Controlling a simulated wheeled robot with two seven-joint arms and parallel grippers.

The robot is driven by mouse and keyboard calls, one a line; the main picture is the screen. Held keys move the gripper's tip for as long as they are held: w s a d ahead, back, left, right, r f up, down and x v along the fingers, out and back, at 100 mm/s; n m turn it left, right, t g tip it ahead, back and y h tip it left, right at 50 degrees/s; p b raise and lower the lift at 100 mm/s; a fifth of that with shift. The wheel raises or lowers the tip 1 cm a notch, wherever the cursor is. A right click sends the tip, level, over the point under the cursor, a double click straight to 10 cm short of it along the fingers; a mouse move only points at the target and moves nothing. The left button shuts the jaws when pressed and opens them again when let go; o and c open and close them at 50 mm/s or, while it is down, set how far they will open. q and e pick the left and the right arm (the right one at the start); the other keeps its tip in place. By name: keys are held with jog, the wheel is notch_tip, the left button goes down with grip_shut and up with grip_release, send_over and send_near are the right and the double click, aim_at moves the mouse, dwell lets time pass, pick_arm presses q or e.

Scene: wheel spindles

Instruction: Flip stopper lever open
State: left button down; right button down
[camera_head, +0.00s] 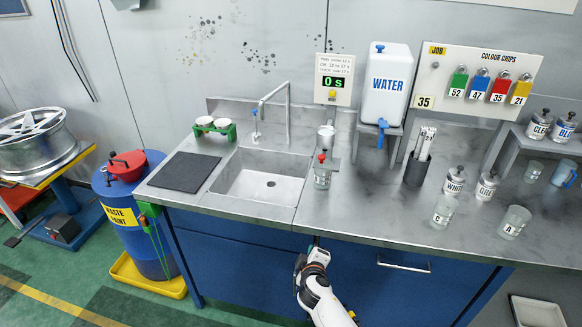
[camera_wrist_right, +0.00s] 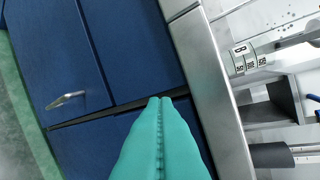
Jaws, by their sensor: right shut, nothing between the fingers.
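A small stand on the counter holds a pale cup (camera_head: 326,134) at its top. A small red-tipped part (camera_head: 322,156), which looks like the stopper lever, sits below the cup. It is too small to tell whether it is open or closed. A clear beaker (camera_head: 322,178) stands under the red part. My right gripper (camera_head: 315,241) is at the counter's front edge, below and apart from the stand. Its teal fingers (camera_wrist_right: 163,101) are shut and empty, in front of the blue cabinet doors in the right wrist view. My left gripper is out of view.
A sink (camera_head: 262,180) with a tap (camera_head: 274,95) is left of the stand. A dark holder with pale sticks (camera_head: 417,168), labelled jars (camera_head: 486,185) and glasses (camera_head: 514,222) stand to the right. The metal counter edge (camera_wrist_right: 212,90) lies right of my fingers in the wrist view.

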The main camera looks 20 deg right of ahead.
jog(key=w+r+n+t+h, duration=0.1)
jog(key=w+r, duration=0.3)
jog(key=r, duration=0.6)
jog(key=w+a+r+n+t+h, duration=0.1)
jog(key=w+r+t, duration=0.3)
jog(key=r, duration=0.7)
jog(key=shift+w+r+h, duration=0.25)
jog(key=shift+w+h, duration=0.05)
jog(key=shift+w, duration=0.25)
